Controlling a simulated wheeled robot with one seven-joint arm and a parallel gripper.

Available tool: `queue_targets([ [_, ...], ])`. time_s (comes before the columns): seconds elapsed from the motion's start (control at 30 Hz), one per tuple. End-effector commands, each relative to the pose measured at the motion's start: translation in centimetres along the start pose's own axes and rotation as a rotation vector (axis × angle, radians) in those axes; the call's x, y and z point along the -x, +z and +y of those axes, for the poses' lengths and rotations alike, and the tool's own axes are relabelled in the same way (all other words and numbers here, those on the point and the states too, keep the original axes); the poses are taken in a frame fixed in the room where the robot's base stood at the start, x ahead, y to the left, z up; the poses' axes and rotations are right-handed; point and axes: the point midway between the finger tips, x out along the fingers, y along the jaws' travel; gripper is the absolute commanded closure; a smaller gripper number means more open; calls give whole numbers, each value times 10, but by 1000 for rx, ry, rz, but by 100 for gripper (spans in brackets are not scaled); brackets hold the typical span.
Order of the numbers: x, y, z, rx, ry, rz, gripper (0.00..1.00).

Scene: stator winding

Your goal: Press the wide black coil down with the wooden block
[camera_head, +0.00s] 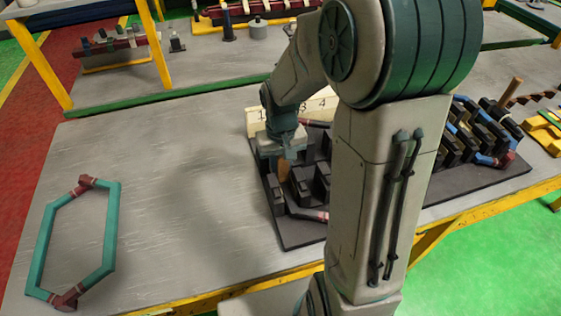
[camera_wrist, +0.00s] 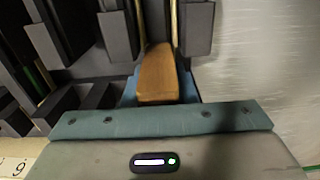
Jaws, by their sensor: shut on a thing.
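My gripper (camera_head: 284,152) is over the left part of the dark slotted stator (camera_head: 296,236), among its upright black blocks. It is shut on a wooden block (camera_wrist: 158,78), which points down between the black blocks in the wrist view. I cannot tell whether the block's tip touches anything. A dark coil end with a reddish wrap (camera_head: 312,212) shows at the stator's near edge, but I cannot tell whether it is the wide black coil. My arm hides the stator's middle in the head view.
A teal hexagonal coil (camera_head: 46,240) with dark red ends lies on the left of the grey table (camera_head: 170,190). A numbered board (camera_head: 318,106) stands behind the stator. More black blocks and blue coil parts (camera_head: 488,159) are at right. The table between the teal coil and stator is clear.

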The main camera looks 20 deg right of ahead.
Motion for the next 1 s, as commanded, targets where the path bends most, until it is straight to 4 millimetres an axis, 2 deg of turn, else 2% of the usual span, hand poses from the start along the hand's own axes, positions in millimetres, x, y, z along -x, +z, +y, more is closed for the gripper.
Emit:
queue_targets([
  [1.0,100,0,0,1,0,2,100],
])
